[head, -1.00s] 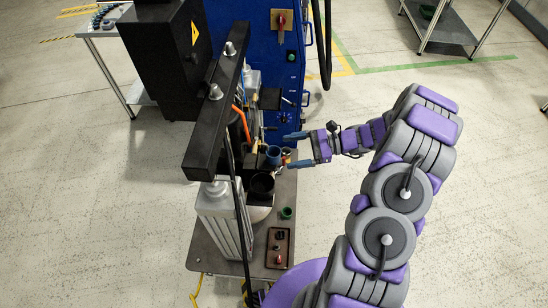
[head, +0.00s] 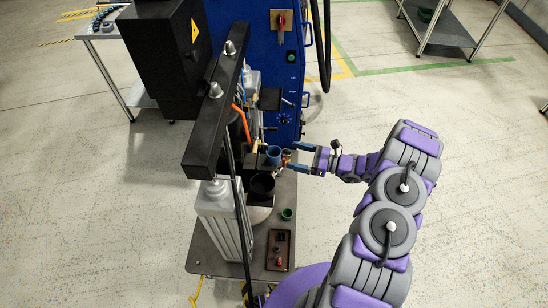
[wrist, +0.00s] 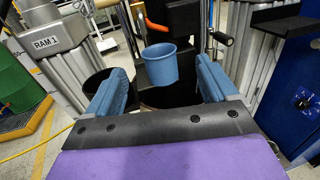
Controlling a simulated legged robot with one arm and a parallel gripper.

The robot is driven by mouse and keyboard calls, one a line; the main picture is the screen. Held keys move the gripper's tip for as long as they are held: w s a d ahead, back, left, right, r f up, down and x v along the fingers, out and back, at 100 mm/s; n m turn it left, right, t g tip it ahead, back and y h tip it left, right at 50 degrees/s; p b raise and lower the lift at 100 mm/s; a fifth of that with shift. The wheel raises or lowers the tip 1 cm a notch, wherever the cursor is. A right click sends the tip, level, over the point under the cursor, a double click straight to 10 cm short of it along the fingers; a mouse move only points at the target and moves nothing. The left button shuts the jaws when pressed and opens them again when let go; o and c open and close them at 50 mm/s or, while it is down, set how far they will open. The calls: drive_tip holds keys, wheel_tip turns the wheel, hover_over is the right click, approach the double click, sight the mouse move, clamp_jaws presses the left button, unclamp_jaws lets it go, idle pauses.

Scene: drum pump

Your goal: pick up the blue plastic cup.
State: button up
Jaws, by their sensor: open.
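The blue plastic cup (wrist: 161,65) stands upright in the wrist view, ahead of my gripper and between the lines of its two blue fingers. In the head view the cup (head: 273,151) is on the drum pump, beside a black cylinder. My gripper (head: 298,156) is open and empty, just to the right of the cup, with its fingers pointing left at it. In the wrist view my gripper (wrist: 160,92) shows both fingers wide apart, the cup a little beyond the fingertips. The cup's base is partly hidden.
A black open cylinder (head: 262,186) is close in front of the cup. A green cup (head: 287,214) and a control box (head: 279,250) sit on the metal base plate. A tall black crossbeam (head: 218,100) rises at left. A blue cabinet (head: 275,50) stands behind.

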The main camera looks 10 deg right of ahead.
sight(270, 152)
drive_tip(key=x, duration=0.3)
drive_tip(key=b+x, duration=0.1)
drive_tip(key=x, duration=0.2)
drive_tip(key=f+b+x, duration=0.1)
drive_tip(key=x, duration=0.3)
drive_tip(key=shift+w+a, duration=0.1)
drive_tip(key=shift+a, duration=0.2)
drive_tip(key=shift+d, duration=0.1)
drive_tip(key=c, duration=1.1)
drive_tip(key=shift+r, duration=0.15)
drive_tip(key=shift+c, duration=0.2)
